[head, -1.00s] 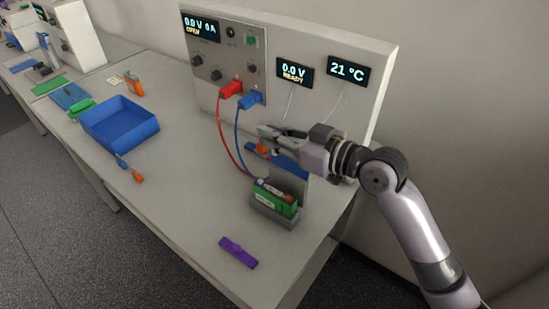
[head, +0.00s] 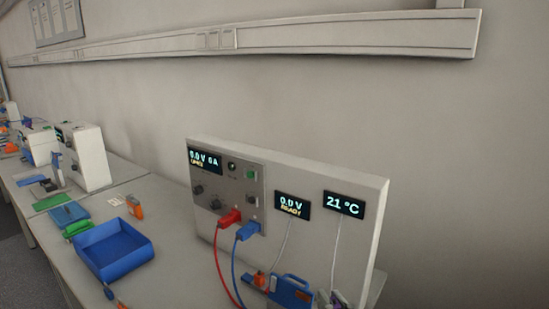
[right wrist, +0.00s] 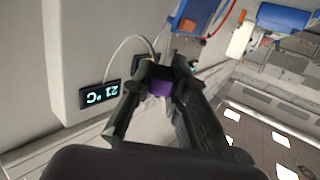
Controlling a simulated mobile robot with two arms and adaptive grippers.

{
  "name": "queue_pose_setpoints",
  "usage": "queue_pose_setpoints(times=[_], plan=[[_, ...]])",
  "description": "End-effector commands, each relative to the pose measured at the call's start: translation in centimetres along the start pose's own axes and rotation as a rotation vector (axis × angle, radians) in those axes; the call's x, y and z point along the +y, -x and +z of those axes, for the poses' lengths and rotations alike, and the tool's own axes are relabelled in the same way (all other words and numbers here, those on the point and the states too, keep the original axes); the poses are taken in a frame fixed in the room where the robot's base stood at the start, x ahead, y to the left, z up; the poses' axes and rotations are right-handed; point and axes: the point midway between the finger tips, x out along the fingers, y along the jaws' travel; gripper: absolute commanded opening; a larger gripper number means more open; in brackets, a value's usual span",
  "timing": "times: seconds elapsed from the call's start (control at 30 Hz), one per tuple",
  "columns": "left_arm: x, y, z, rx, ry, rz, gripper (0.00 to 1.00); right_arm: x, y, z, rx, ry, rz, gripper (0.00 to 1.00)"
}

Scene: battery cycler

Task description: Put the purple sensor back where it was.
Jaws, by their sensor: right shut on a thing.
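My right gripper (right wrist: 162,88) is shut on the purple sensor (right wrist: 161,88), seen between the fingertips in the right wrist view. In the head view only the tip of the right gripper (head: 337,300) shows at the bottom edge, beside a blue handled piece (head: 291,291). A white lead runs down from the 21 °C display (head: 344,204) to near the gripper. The display (right wrist: 101,95) and its looping lead also show in the right wrist view. My left gripper is not in view.
The white cycler panel (head: 335,240) stands close behind the gripper. A red plug (head: 229,219) and a blue plug (head: 247,231) with cables hang at its front. A blue tray (head: 115,250) sits on the bench at left. The front of the bench is out of view.

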Motion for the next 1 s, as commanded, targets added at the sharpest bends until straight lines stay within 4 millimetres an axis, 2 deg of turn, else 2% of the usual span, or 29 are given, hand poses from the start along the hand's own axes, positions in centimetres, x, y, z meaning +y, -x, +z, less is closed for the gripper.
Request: queue_pose_setpoints(times=[0.03,0.2,0.4,0.57,0.8,1.0], plan=[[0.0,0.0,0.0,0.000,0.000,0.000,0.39,1.1,1.1,1.1,-0.006,-0.015,0.054,0.00],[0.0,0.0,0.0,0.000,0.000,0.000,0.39,4.2,4.0,3.3,-0.004,-0.033,0.202,0.00],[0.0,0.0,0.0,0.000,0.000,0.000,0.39,5.9,6.0,4.5,0.000,-0.043,0.284,0.00],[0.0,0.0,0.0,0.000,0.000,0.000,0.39,5.7,7.7,5.9,-0.005,-0.044,0.296,0.00],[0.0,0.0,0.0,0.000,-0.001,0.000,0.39,4.4,11.4,8.1,-0.005,-0.043,0.294,0.00],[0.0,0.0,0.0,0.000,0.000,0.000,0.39,3.8,13.1,8.7,0.000,-0.043,0.292,0.00]])
